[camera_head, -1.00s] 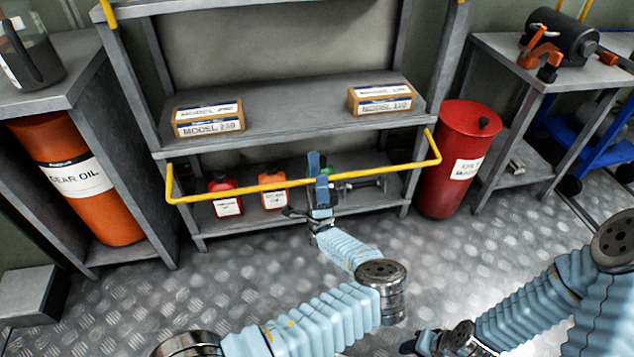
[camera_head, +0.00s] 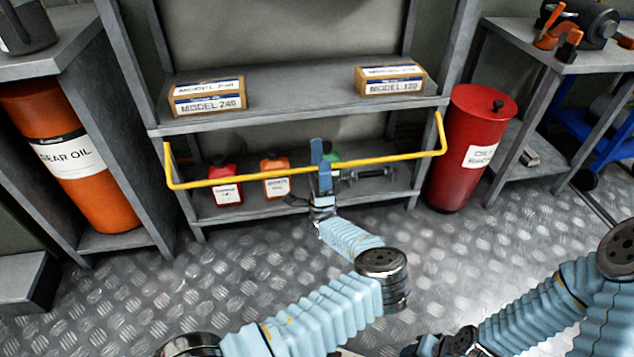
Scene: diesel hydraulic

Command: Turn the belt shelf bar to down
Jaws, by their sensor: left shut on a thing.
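The belt shelf bar (camera_head: 240,179) is a long yellow rail with bent ends, in front of the metal shelf unit. Its ends meet the unit near the middle shelf board (camera_head: 290,115), and its long part hangs below that board's front edge. My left gripper (camera_head: 321,166) is shut on the bar a little right of its middle, with blue fingers around it. The exact contact is partly hidden by the fingers. My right gripper (camera_head: 437,344) is low at the bottom edge, away from the shelf, and its jaws are unclear.
Boxes marked MODEL 240 (camera_head: 208,96) and MODEL 120 (camera_head: 391,81) sit on the middle board. Red (camera_head: 226,186) and orange (camera_head: 275,178) bottles stand behind the bar on the lower shelf. A red drum (camera_head: 466,150) stands right; an orange gear oil drum (camera_head: 80,165) left.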

